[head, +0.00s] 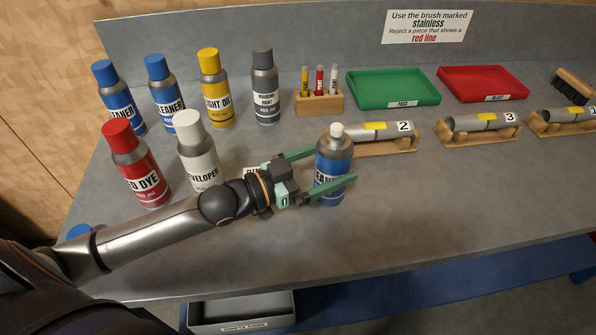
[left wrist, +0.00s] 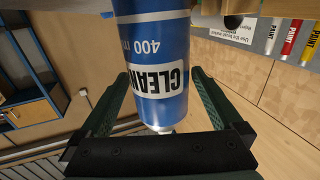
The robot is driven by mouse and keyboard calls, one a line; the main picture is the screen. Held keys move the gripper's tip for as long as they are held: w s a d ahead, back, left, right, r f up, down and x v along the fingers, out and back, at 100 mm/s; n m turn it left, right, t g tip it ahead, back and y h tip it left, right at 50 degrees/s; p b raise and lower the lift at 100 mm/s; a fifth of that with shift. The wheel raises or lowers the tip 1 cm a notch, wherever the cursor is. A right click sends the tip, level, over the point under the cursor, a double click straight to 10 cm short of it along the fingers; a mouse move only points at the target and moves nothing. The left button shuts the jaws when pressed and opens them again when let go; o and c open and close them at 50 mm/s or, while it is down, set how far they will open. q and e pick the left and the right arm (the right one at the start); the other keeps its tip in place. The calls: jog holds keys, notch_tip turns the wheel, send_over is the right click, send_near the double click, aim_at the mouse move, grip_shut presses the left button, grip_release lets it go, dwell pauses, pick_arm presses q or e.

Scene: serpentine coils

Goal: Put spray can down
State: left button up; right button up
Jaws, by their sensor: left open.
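A blue cleaner spray can (head: 333,168) with its white nozzle bare stands upright on the grey bench, in front of the test piece marked 2. My left gripper (head: 331,166) is open, with one green finger on each side of the can. In the left wrist view the can (left wrist: 150,62) shows upside down between the two fingers (left wrist: 160,100), with its "CLEAN" label and "400 ml" facing the camera. Whether a finger touches the can I cannot tell. My right gripper is not in view.
Several other cans stand at left, including the red dye (head: 136,170), white developer (head: 196,155) and marking paint (head: 265,90). Green (head: 393,88) and red (head: 482,83) trays lie behind. A wooden marker holder (head: 319,102) stands near them. The front right bench (head: 450,210) is clear.

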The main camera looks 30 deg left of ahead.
pick_arm(q)
jog(key=v, duration=1.1)
jog(key=shift+a, duration=0.1)
dwell(0.7)
